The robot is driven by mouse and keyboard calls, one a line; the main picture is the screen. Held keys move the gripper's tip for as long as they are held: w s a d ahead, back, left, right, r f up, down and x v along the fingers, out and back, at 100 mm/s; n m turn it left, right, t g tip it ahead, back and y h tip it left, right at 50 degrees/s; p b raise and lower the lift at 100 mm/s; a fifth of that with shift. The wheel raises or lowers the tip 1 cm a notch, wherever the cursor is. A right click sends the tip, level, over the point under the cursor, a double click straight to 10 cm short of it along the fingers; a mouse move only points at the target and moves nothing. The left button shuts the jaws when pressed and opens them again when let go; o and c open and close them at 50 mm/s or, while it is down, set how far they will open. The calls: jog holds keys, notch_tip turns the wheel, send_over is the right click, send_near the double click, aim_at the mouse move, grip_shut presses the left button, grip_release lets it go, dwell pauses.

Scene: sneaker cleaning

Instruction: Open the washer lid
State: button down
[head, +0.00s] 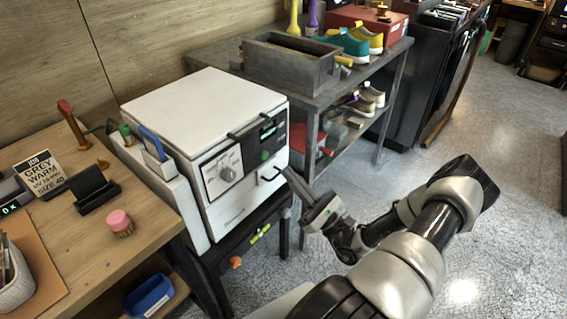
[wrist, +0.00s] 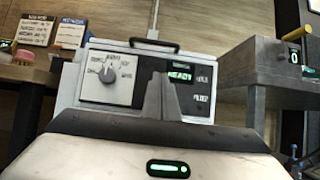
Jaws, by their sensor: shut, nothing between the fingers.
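The washer (head: 226,205) is a white box on a dark stand at the centre left of the head view. Its flat white lid (head: 195,105) lies closed on top. A dark bar handle (head: 247,128) sits at the lid's front edge, and the handle (wrist: 154,43) also shows in the wrist view. The front has a dial (head: 228,174) and a dark panel with a green display (wrist: 180,76). My gripper (head: 288,173) is shut and empty, in front of the washer's right side and lower than the lid handle. In the wrist view its fingers (wrist: 160,92) cover part of the front panel.
A grey shelf (head: 370,75) with a grey bin (head: 290,65) and several shoes stands behind the washer at right. The floor at right is open.

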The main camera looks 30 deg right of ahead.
jog(key=s+r+x, duration=0.1)
jog(key=r+x, duration=0.1)
jog(key=x, duration=0.9)
jog(key=shift+r+b, duration=0.35)
